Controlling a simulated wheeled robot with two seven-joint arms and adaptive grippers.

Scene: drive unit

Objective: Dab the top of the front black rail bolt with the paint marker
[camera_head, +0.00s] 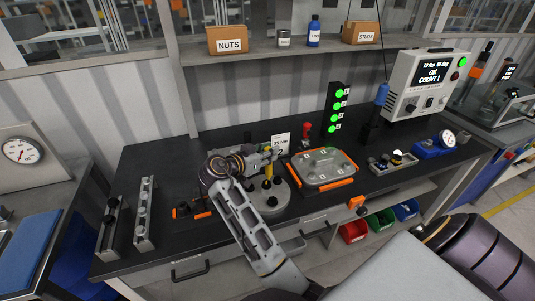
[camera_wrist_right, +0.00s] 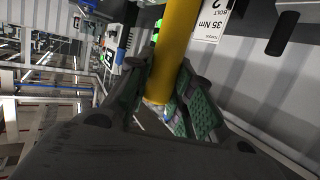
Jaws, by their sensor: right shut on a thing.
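My right gripper (camera_head: 268,155) is shut on the yellow paint marker (camera_head: 269,171). In the right wrist view the marker (camera_wrist_right: 176,45) stands out as a yellow barrel between the green-padded fingers. In the head view it hangs over a round grey base (camera_head: 270,203) with dark knobs; whether it touches the base I cannot tell. Two narrow rails lie at the left of the bench: a dark one (camera_head: 107,237) at the far left and a paler one (camera_head: 146,222) beside it. Small bolts stand along both; their tops are too small to judge. My left gripper is not in view.
A grey lidded unit with an orange-edged tray (camera_head: 323,185) lies right of the round base. A small dark block with orange (camera_head: 183,210) sits between rails and base. Bare black bench (camera_head: 165,165) lies behind the rails. A green-lit tower (camera_head: 337,110) stands behind the unit.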

